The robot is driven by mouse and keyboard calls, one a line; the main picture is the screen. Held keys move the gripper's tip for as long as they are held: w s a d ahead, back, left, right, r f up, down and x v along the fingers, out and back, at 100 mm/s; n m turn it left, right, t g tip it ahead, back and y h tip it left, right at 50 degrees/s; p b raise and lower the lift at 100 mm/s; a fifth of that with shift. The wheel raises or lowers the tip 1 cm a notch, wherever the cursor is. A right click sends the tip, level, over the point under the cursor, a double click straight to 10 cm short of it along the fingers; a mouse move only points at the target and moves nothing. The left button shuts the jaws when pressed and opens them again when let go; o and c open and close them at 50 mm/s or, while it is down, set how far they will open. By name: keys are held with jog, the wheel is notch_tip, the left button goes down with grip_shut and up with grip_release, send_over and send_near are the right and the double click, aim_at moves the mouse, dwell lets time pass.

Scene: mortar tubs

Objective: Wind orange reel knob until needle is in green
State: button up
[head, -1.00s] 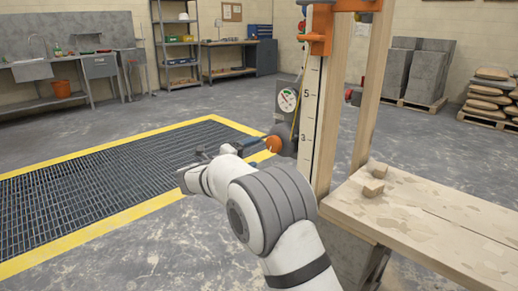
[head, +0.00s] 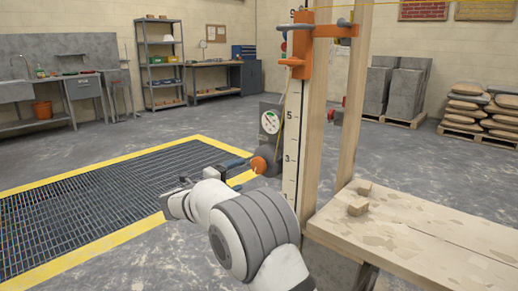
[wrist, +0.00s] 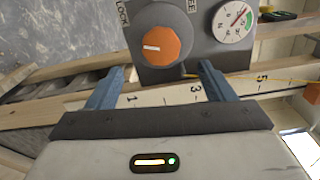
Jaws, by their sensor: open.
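The orange reel knob (head: 258,165) is on the low end of a grey reel housing fixed to the wooden post. In the wrist view the knob (wrist: 158,45) is round with a white mark, between the words LOCK and another label cut off by the housing. A white round gauge (head: 270,122) is above it; it also shows in the wrist view (wrist: 232,20) with red and green bands. Its needle is too small to read surely. My gripper (wrist: 162,70) is open, its two blue fingers on either side of the knob's lower edge, not visibly touching it.
A numbered white scale (head: 292,140) runs up the post beside the reel. A yellow line (wrist: 275,78) crosses near the right finger. A yellow-edged floor grate (head: 100,200) lies at left.

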aim_at(257, 166)
jog(key=w+d+n+p, duration=0.2)
jog(key=n, duration=0.3)
jog(key=w+d+n+p, duration=0.1)
jog(key=w+d+n, duration=0.1)
jog(key=n, duration=0.4)
jog(key=w+d+n+p, duration=0.2)
jog(key=w+n, duration=0.1)
jog(key=n, duration=0.3)
jog(key=shift+w+r+p, duration=0.1)
jog(key=shift+r+p, duration=0.15)
jog(key=shift+p, duration=0.1)
jog(key=shift+a, duration=0.1)
jog(key=c, duration=1)
jog(key=shift+m, duration=0.3)
